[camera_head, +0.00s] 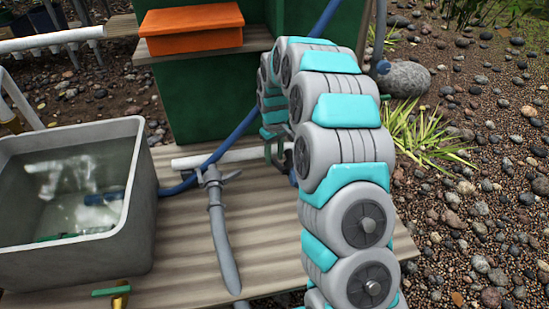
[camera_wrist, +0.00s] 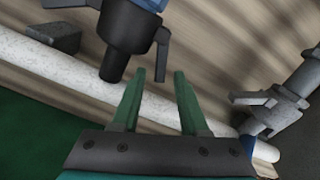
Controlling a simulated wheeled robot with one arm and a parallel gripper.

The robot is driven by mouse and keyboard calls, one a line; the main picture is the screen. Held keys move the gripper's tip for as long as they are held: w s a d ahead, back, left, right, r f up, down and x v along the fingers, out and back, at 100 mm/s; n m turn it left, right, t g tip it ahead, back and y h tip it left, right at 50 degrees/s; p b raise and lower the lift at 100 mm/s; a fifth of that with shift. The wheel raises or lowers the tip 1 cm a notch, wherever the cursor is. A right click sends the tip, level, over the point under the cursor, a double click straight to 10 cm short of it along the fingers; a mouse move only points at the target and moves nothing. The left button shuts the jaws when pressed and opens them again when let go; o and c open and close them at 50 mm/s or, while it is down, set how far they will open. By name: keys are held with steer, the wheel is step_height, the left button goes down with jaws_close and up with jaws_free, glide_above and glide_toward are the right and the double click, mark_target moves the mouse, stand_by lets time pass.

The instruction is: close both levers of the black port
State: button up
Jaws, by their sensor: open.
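The black port (camera_wrist: 125,38) shows at the top of the wrist view, on the end of a blue fitting (camera_wrist: 152,4). One dark lever (camera_wrist: 72,4) sticks out from its left side at the picture's top edge. The other lever (camera_wrist: 162,58) hangs down on its right, angled a little away from the body. My gripper (camera_wrist: 158,76) is open and empty, its two green fingers just below the port and apart from the levers. In the head view my gripper (camera_head: 279,149) is small by the white pipe, and my arm hides most of the port.
A white pipe (camera_wrist: 60,75) runs behind the port and fingers. A grey fitting (camera_wrist: 268,108) with its own lever is at right; it also shows in the head view (camera_head: 213,180) with a grey hose. A grey water tub (camera_head: 140,190) stands left on the wooden deck (camera_head: 180,270).

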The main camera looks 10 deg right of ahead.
steer(key=shift+f, duration=0.4)
jaws_close()
stand_by(0.4)
